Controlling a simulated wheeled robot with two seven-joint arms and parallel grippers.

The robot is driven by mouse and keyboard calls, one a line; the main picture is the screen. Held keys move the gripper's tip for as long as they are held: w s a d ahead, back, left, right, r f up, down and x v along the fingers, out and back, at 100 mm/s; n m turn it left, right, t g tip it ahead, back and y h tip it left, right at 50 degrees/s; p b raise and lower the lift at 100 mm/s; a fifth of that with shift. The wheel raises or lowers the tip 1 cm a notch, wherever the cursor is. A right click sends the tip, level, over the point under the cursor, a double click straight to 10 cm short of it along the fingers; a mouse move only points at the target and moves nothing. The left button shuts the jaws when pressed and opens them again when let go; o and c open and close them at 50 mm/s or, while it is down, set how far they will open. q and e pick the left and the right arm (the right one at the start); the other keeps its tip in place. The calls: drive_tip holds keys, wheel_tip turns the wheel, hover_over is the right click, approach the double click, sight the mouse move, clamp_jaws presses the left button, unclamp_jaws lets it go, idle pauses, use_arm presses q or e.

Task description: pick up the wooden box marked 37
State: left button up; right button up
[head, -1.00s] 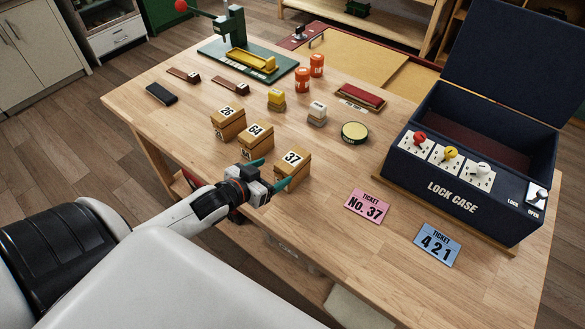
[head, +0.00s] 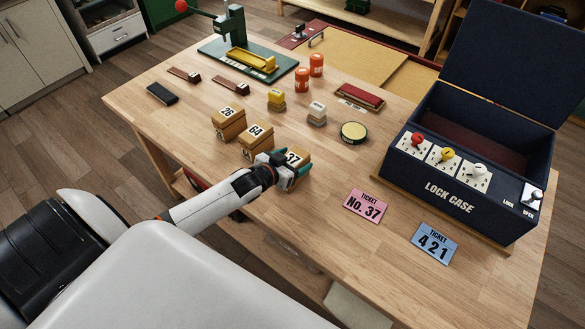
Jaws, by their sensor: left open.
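The wooden box marked 37 (head: 299,156) sits on the table near its front edge, at the right end of a slanting row of boxes. My left gripper (head: 291,168) is open and right at this box, with teal fingers at its near side and right end. The gripper covers much of the box's front. I cannot tell whether the fingers touch it. My right gripper is not in view.
The box marked 64 (head: 256,139) stands close behind on the left, and the box marked 26 (head: 229,122) beyond it. A pink ticket No. 37 (head: 366,205) and a blue ticket 421 (head: 434,243) lie to the right, before the open lock case (head: 455,196).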

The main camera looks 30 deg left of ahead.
use_arm(q)
drive_tip(key=shift+c, duration=0.2)
drive_tip(key=c, duration=1.2)
drive_tip(key=shift+o, duration=0.2)
drive_tip(key=shift+r, duration=0.1)
drive_tip(key=shift+r, duration=0.1)
